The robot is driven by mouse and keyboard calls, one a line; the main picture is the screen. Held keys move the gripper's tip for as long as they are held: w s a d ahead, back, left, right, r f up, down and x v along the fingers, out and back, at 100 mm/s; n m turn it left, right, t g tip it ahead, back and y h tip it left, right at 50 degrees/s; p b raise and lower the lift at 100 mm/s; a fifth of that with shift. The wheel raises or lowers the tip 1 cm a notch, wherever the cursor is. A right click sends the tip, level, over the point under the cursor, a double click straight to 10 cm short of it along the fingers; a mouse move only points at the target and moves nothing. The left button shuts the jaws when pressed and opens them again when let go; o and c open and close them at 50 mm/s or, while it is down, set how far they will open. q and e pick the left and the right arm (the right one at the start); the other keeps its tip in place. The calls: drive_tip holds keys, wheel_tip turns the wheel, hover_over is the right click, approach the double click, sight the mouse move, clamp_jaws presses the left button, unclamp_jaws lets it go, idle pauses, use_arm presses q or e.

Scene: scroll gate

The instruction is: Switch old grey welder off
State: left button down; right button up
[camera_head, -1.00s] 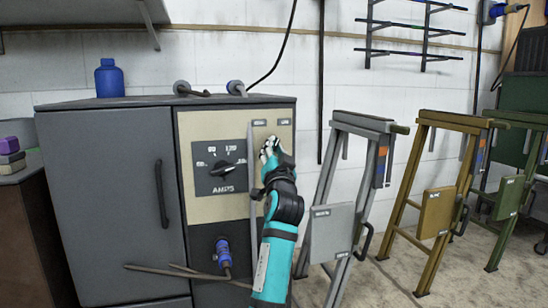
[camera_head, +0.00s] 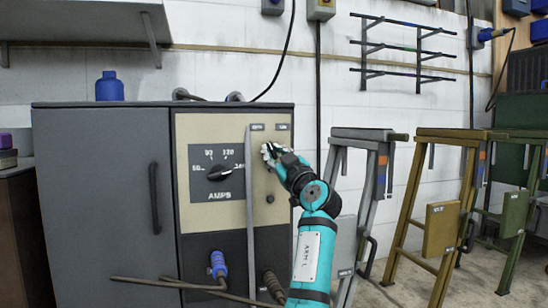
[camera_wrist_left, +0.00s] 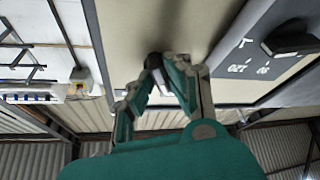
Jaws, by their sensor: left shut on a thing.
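The old grey welder (camera_head: 105,190) is a grey cabinet with a beige control panel (camera_head: 185,128) on its right part. The panel bears a black AMPS dial (camera_head: 219,172), also partly in the left wrist view (camera_wrist_left: 288,42), and small dark label plates near its top right. My left gripper (camera_head: 267,150) is at the panel just under those labels. In the left wrist view, its fingers (camera_wrist_left: 157,62) converge at the beige surface on a small dark switch, mostly hidden by them. The switch's position cannot be read. My right gripper is not in view.
A pale vertical bar (camera_head: 250,210) runs down the panel left of my gripper. A blue plug (camera_head: 218,264) and cables are below. A blue bottle (camera_head: 109,86) stands on top. A grey trestle (camera_head: 361,150) stands close to the right of my arm.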

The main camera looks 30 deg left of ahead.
use_arm(q)
drive_tip(key=shift+n+g+p, duration=0.6)
drive_tip(key=shift+n+g, duration=0.2)
drive_tip(key=shift+n, duration=1.3)
drive_tip(key=c, duration=1.3)
unclamp_jaws()
drive_tip(key=shift+c, duration=0.2)
drive_tip(key=shift+d, duration=0.15)
drive_tip(key=v, duration=1.1)
drive_tip(key=shift+d+f, duration=0.25)
drive_tip(key=shift+d, duration=0.1)
